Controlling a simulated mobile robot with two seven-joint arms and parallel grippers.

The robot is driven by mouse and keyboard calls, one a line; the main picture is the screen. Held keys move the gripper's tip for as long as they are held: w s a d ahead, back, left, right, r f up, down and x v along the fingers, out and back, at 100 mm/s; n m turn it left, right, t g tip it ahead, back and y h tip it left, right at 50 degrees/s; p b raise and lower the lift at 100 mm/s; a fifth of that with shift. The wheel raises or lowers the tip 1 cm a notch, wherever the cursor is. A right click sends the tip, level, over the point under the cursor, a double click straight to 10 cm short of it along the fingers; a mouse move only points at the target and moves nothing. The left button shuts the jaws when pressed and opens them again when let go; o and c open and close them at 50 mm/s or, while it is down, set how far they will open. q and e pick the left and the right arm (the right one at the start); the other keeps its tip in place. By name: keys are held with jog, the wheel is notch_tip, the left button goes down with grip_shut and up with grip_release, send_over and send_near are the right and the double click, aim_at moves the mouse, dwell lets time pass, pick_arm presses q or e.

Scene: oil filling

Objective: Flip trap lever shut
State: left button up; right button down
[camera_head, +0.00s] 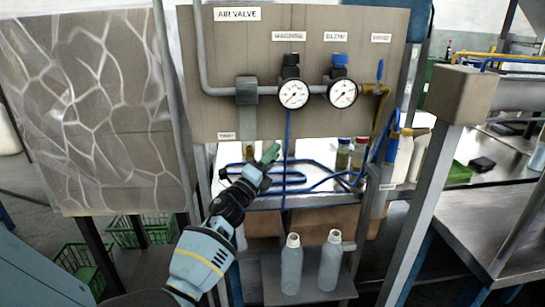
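My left arm reaches up from the bottom of the head view. My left gripper (263,166) is in front of the lower edge of the valve panel, below the small grey box. A small green piece (271,152), perhaps the lever's handle, shows right at its tip. I cannot tell whether the fingers are closed on it. A small label (227,135) is just up and left, its text too small to read. No lever is clearly marked as the trap lever. A blue lever (380,70) stands upright on a brass valve at the panel's right. My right gripper is not in view.
The air valve panel (232,60) carries two round gauges (293,94) (343,93) and a grey pipe. Blue hoses (325,180) run below it. Two white bottles (291,264) (331,260) stand low in front. A grey post (424,200) rises on the right.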

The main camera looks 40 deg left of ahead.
pick_arm(q)
jog(key=b+v, duration=0.1)
jog(key=v, duration=0.6)
jog(key=shift+s, duration=0.35)
jog(key=shift+f, duration=0.1)
